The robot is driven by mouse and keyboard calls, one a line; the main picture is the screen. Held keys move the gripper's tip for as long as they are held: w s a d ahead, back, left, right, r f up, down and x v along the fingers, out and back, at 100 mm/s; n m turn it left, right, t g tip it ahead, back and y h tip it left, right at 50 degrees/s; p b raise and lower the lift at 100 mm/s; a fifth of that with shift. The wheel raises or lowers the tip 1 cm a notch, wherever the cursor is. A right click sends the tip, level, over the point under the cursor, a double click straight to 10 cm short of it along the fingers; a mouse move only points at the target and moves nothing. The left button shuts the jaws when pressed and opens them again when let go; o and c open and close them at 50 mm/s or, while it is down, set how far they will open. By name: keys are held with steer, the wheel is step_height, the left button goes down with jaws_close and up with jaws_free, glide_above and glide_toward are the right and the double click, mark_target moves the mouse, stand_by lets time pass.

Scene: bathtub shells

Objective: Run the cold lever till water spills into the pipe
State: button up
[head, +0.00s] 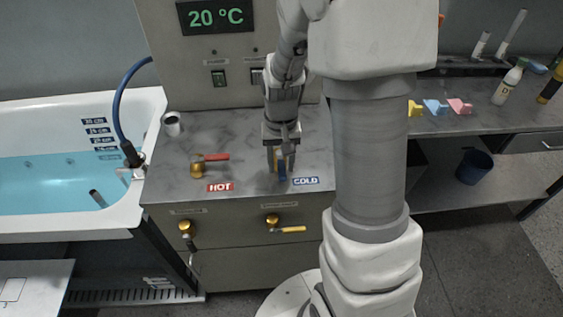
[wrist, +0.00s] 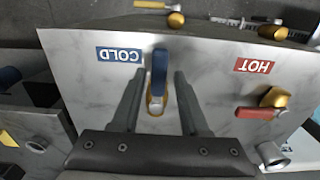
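The cold lever is a blue handle on a gold base. In the wrist view the blue handle (wrist: 159,72) stands between the two fingers of my gripper (wrist: 158,85), with a gap visible on each side. In the head view my gripper (head: 282,158) points down over the lever, left of the COLD label (head: 306,181), and largely hides it. My gripper is open. A blue hose (head: 122,100) arches from the cabinet to a dark fitting at the tub's rim. No running water shows, and I cannot tell which part is the pipe.
The bathtub (head: 142,110) holds blue water. A panel reads 20 °C. A yellow-handled valve (head: 288,229) is on the counter's front.

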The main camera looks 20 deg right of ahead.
mark_target(281, 168)
steer(key=shift+o, duration=0.4)
step_height(281, 168, up, 17)
steer(key=p, duration=0.1)
steer(key=shift+r+p, duration=0.2)
steer(key=shift+p, duration=0.15)
stand_by(6.4)
